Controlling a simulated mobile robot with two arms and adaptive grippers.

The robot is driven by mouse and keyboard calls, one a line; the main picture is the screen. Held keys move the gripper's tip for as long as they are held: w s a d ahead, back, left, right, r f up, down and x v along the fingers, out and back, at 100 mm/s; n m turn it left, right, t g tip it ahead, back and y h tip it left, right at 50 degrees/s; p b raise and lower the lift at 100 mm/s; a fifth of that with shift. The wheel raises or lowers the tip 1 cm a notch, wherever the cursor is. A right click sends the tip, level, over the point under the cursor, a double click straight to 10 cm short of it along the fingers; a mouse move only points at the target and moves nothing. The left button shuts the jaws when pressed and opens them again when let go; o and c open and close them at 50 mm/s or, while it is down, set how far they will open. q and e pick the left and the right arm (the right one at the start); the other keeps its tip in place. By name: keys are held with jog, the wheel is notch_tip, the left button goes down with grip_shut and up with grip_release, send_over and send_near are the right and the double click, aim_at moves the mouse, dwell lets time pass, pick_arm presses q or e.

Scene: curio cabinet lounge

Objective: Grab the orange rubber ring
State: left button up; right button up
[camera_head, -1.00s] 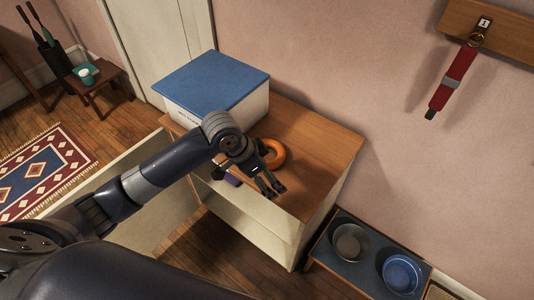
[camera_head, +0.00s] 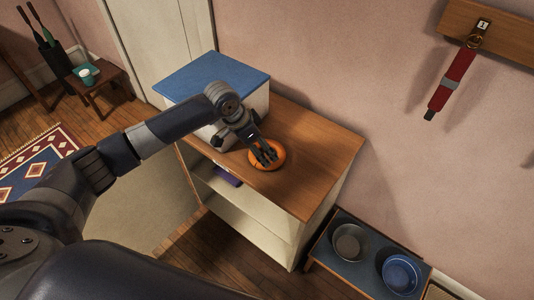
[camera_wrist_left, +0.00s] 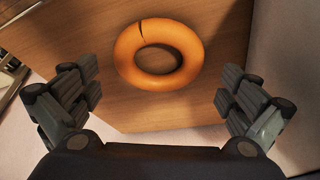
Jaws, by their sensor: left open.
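The orange rubber ring (camera_head: 279,162) lies flat on the wooden top of the cabinet. In the left wrist view the ring (camera_wrist_left: 132,62) sits ahead of the fingers, near the top middle, with a dark thin line across its upper left side. My left gripper (camera_head: 268,157) is over the ring in the head view and hides part of it. In the left wrist view its two fingers (camera_wrist_left: 160,95) are spread wide with nothing between them. I cannot tell the exact gap between fingertips and ring. My right gripper is in neither view.
A white box with a blue lid (camera_head: 215,82) stands on the cabinet top (camera_head: 315,150) beside my left arm. The cabinet's front is open, with a purple item (camera_head: 227,176) inside. A low stand at right holds a grey bowl (camera_head: 349,243) and a blue bowl (camera_head: 402,273).

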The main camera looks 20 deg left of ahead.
aim_at(278, 147)
pick_arm(q)
jog(key=x, duration=0.4)
jog(key=shift+w+d, duration=0.15)
jog(key=shift+d, duration=0.05)
jog(key=shift+c, duration=0.2)
jog(key=c, duration=0.7)
